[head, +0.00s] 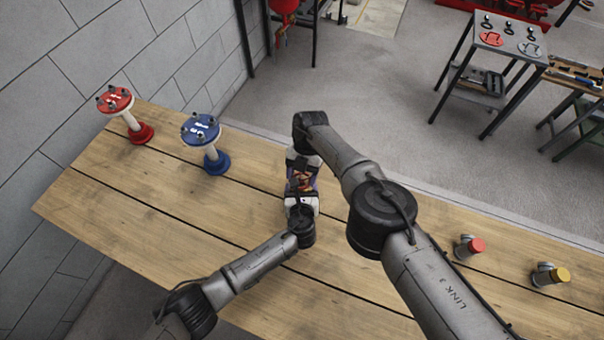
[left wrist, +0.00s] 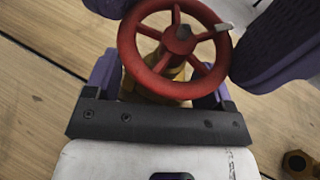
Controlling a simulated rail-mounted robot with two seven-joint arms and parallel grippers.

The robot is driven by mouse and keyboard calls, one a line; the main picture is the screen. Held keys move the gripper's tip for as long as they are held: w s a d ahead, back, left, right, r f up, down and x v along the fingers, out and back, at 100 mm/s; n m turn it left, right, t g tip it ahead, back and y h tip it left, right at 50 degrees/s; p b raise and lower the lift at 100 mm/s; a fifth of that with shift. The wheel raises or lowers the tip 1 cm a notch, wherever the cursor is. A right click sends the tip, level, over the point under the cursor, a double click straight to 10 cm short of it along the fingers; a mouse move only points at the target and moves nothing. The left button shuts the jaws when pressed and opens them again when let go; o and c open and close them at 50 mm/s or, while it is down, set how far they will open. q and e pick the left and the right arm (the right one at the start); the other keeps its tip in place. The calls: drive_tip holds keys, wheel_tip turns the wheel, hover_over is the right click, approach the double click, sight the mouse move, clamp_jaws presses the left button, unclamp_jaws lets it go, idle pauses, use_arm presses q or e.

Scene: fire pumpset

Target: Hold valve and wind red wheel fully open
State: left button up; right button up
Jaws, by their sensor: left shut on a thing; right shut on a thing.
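The valve (left wrist: 155,82) has a brass-coloured body under a red spoked wheel (left wrist: 128,52), both seen close up in the left wrist view. My left gripper (head: 300,190) is shut on the valve body, with a purple finger on each side of it. My right gripper (head: 302,170) is shut on the red wheel; its large purple finger (left wrist: 278,45) lies along the wheel's right edge and another purple part shows at the upper left. A small light grey piece sits on the wheel's right rim. In the head view the grippers and arms mostly hide the valve.
On the wooden bench (head: 130,185), a red-topped stand (head: 115,100) and a blue-topped stand (head: 203,130) stand at left. A red-capped fitting (head: 468,247) and a yellow-capped fitting (head: 550,275) stand at right. A brass-coloured part (left wrist: 298,164) lies near the left gripper. Carts stand beyond the bench.

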idle(0.5)
drive_tip(key=o, duration=0.7)
drive_tip(key=shift+c, duration=0.2)
drive_tip(key=shift+d+m, duration=0.1)
drive_tip(key=shift+m, duration=0.3)
